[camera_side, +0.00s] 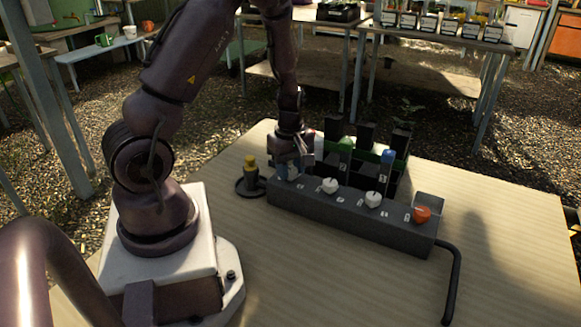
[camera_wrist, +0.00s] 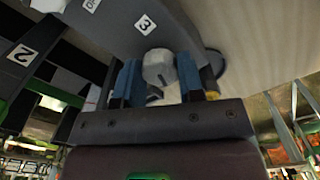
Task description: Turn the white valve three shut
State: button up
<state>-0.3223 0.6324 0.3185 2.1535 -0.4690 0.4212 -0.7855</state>
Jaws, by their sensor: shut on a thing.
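A dark grey valve block (camera_side: 350,212) lies across the table with a row of knobs on its top. Two white knobs (camera_side: 330,185) (camera_side: 373,198) and an orange-red knob (camera_side: 422,213) show to the right of my gripper (camera_side: 291,170), which is at the block's left end. In the wrist view, a white valve knob (camera_wrist: 158,66) beside a label 3 (camera_wrist: 145,24) sits between the blue-padded fingers of my gripper (camera_wrist: 158,82). The fingers are shut on this knob. In the side view my gripper mostly hides it, and its turn angle is hard to read.
A yellow-topped piece (camera_side: 250,166) stands on a round black base (camera_side: 247,187) left of the block. Behind the block are a dark rack (camera_side: 390,184), a blue-topped tube (camera_side: 388,157) and upright black pieces (camera_side: 366,134). A black hose (camera_side: 455,280) leaves the right end. The table's front is clear.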

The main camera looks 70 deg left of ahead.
aim_at(290, 169)
jog(key=m, duration=1.3)
jog(key=shift+m, duration=0.4)
dwell(0.3)
jog(key=o, duration=0.9)
jog(key=shift+r, duration=0.15)
notch_tip(290, 169, up, 13)
jog(key=shift+f, duration=0.1)
